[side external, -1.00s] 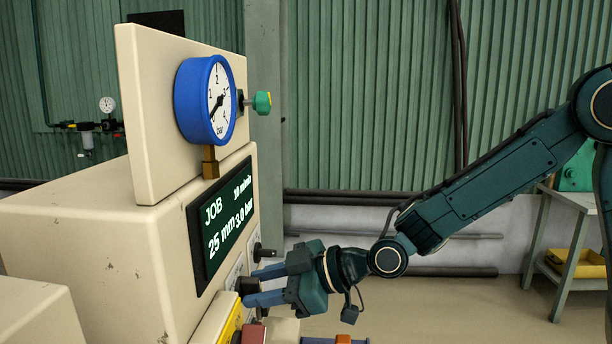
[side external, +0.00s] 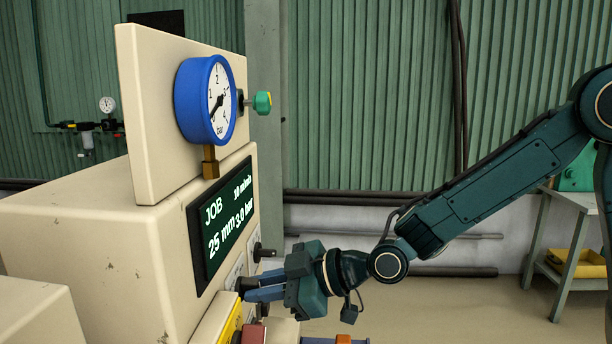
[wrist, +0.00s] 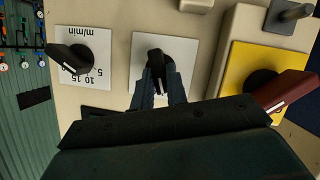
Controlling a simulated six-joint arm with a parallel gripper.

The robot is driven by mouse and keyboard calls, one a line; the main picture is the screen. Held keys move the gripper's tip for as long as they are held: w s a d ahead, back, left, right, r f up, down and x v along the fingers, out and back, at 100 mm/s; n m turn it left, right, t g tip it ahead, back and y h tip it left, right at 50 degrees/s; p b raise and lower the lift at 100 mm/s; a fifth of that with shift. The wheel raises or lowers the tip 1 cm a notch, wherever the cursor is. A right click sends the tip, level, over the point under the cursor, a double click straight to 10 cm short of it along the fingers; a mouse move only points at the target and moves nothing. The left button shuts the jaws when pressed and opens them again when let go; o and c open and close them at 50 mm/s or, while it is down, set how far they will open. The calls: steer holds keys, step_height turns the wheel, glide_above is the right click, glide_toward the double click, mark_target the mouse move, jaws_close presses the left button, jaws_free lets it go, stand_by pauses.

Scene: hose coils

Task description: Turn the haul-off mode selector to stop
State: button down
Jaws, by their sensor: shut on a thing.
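My gripper (side external: 250,289) faces the front of the cream machine with its two fingers close together. In the wrist view, my gripper (wrist: 160,76) is shut on a black selector knob (wrist: 155,54) on a white plate (wrist: 195,56). The knob's lower part is hidden between the fingers. No markings can be read on this plate, so its setting cannot be told. In the side external view, the knob (side external: 239,285) shows only as a dark bit at the fingertips.
A black knob (wrist: 66,55) on an m/min scale plate (wrist: 97,47) stands left of the held knob. A red-handled switch (wrist: 285,91) on a yellow plate (wrist: 238,58) stands right. Above are a JOB display (side external: 221,225) and a blue-rimmed gauge (side external: 208,105).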

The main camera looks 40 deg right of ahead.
steer(key=shift+s+a+f+n+t+h, duration=0.1)
steer(key=shift+n+t+h, duration=0.3)
steer(key=shift+n, duration=0.5)
steer(key=shift+s+a+f+n+t+h, duration=0.1)
steer(key=shift+n+t+h, duration=0.1)
steer(key=shift+n+t, duration=0.55)
steer(key=shift+n, duration=0.25)
steer(key=c, duration=1.4)
jaws_free()
steer(key=shift+d+r, duration=0.1)
steer(key=shift+d, duration=0.05)
steer(key=v, duration=0.7)
steer(key=shift+s, duration=0.15)
steer(key=shift+r, duration=0.1)
steer(key=shift+d, duration=0.15)
